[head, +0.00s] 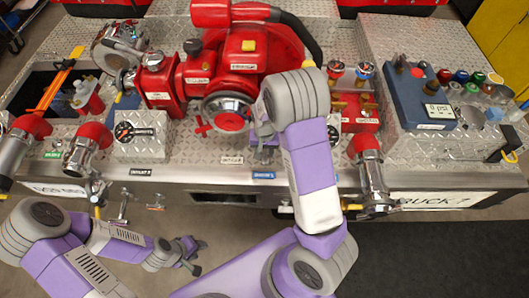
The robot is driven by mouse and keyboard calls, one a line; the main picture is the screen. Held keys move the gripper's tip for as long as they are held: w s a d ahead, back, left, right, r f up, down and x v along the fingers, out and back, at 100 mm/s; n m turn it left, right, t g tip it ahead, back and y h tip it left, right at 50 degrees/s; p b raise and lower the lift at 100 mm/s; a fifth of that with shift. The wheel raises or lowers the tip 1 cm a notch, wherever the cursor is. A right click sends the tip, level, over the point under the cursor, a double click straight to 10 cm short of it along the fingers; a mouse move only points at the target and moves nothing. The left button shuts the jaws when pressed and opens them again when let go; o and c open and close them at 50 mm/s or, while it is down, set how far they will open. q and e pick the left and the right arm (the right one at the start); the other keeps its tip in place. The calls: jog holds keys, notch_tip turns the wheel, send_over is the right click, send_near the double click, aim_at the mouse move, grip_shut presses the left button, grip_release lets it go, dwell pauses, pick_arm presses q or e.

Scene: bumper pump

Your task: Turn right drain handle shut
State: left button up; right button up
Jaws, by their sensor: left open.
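The red pump (205,75) sits on the diamond-plate bumper. Small metal drain handles hang at the bumper's front edge, one at the left (123,207) and a shorter one beside it (156,203). A yellow-tipped handle (351,207) shows by the right outlet pipe (371,180). I cannot tell for sure which is the right drain handle; my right arm hides part of the front edge. My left gripper (194,256) is open and empty, low in front of the bumper. My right gripper (263,150) is near the pump's front inlet; its fingers are partly hidden by its wrist.
A blue control panel (418,98) with coloured knobs and small bottles stands at the right. An open bin (35,90) holds tools.

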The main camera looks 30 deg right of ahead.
jog(key=shift+f, duration=0.3)
grip_shut()
